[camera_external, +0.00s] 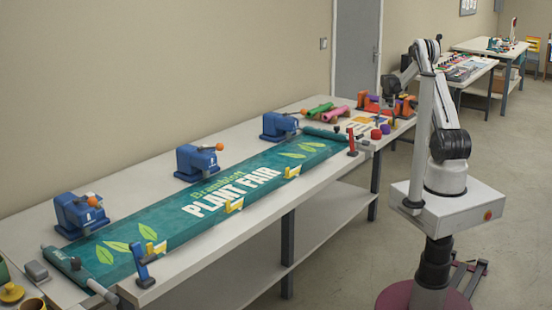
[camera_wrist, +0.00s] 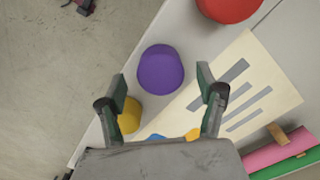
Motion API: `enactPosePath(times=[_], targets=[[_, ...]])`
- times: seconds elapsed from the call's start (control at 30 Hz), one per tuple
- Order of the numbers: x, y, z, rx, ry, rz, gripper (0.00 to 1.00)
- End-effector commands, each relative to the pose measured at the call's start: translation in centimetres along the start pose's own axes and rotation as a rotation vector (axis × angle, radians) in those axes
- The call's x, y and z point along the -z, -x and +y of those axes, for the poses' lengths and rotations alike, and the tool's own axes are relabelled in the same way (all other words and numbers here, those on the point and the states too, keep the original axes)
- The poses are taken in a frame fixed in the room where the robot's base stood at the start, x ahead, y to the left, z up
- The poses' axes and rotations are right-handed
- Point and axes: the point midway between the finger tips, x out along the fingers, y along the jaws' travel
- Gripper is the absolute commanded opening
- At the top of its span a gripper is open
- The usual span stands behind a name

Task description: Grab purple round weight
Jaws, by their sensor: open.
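The purple round weight (camera_wrist: 160,69) sits on the white table, ahead of and a little left of the middle between my fingertips in the wrist view. It also shows small on the table in the external view (camera_external: 385,129), near the far end. My gripper (camera_wrist: 162,88) is open above the table, with a finger on each side and nothing held between them. In the external view my gripper (camera_external: 391,99) is small and partly lost among the things behind it.
A red round weight (camera_wrist: 229,6) stands beyond the purple one. A yellow round thing (camera_wrist: 128,113) is by my left finger. A cream sheet with grey bars (camera_wrist: 240,95) lies right. Pink (camera_wrist: 280,148) and green rolls (camera_wrist: 290,167) lie lower right. The table edge is left.

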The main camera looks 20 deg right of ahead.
Motion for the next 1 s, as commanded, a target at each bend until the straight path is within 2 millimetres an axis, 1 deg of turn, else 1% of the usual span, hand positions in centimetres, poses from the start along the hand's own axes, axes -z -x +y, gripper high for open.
enactPosePath(times=[0.1,0.2,0.4,0.43,0.87,0.9,1.0], targets=[[-0.1,-1.8,-0.1,0.0,0.0,0.0,0.69],[-0.1,-2.7,-0.1,0.0,0.0,0.0,0.69],[-0.1,-2.8,-0.1,0.0,0.0,0.0,0.69],[-0.1,-2.8,-0.1,0.0,0.0,0.0,0.68],[-0.1,-2.8,-0.1,0.0,0.0,0.0,0.1],[-0.1,-2.7,-0.1,0.0,0.0,0.0,0.07],[-0.1,-2.7,-0.1,0.0,0.0,0.0,0.07]])
